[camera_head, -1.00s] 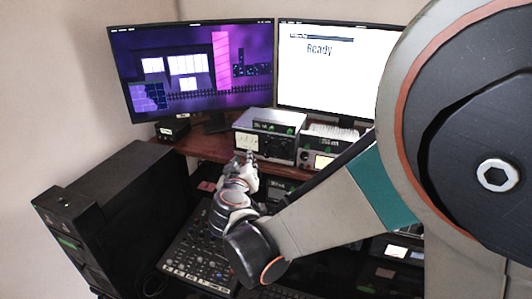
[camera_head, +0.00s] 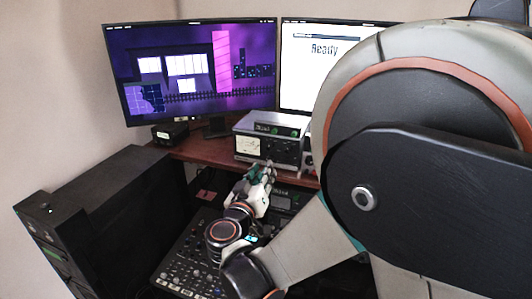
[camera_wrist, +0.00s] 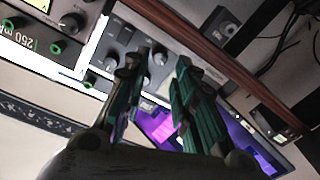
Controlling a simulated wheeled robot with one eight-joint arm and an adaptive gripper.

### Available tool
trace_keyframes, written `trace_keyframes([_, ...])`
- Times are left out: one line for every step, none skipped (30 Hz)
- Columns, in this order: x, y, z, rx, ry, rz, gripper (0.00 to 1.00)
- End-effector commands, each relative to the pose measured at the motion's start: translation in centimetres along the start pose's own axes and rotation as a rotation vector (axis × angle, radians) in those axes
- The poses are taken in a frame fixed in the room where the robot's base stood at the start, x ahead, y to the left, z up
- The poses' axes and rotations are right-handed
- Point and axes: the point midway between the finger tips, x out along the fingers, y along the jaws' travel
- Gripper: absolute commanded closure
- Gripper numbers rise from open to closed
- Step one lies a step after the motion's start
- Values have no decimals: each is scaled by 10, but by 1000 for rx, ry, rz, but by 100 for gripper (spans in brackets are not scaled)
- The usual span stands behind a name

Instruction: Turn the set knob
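A grey tuner box (camera_head: 270,138) with a cream meter (camera_head: 248,147) stands on the brown desk shelf. In the wrist view its dark panel (camera_wrist: 122,38) carries several round knobs, including one knob (camera_wrist: 160,57) near my fingertips and another knob (camera_wrist: 112,61) to the left. Labels are too small to read, so I cannot tell which is the set knob. My gripper (camera_head: 262,169) is in front of and slightly below the panel. In the wrist view my gripper (camera_wrist: 160,65) is open, with a gap between its green-padded fingers and nothing clearly held.
Two monitors (camera_head: 196,70) stand behind. A second unit with green terminals (camera_wrist: 56,47) is beside the tuner; my arm hides most of it in the head view. A mixer (camera_head: 188,258) lies below, and a black cabinet (camera_head: 95,220) stands left.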

Motion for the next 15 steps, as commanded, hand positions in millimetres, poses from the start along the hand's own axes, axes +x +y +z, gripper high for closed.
trace_keyframes([10, 0, 2, 0, -1, 2, 74])
trace_keyframes([15, 0, 2, 0, -1, 3, 74])
trace_keyframes([21, 0, 2, 0, -1, 2, 74])
trace_keyframes([25, 0, 1, 0, -1, 1, 74])
trace_keyframes([29, 0, 1, 0, -1, 1, 74])
trace_keyframes([34, 0, 1, 0, -1, 2, 74])
trace_keyframes([37, 0, 1, 0, -1, 1, 74])
trace_keyframes([39, -1, 1, 0, 0, 0, 74])
trace_keyframes([42, -1, 1, 0, 0, -1, 74])
trace_keyframes([43, -1, 1, 0, 0, -1, 74])
trace_keyframes([45, 0, 0, 0, 0, 0, 74])
trace_keyframes([46, 0, 0, 0, 0, 0, 74])
trace_keyframes([47, 0, 0, 0, 0, 0, 74])
trace_keyframes([47, 0, 0, 0, 0, 0, 74])
trace_keyframes([48, 0, 0, 0, 0, 0, 74])
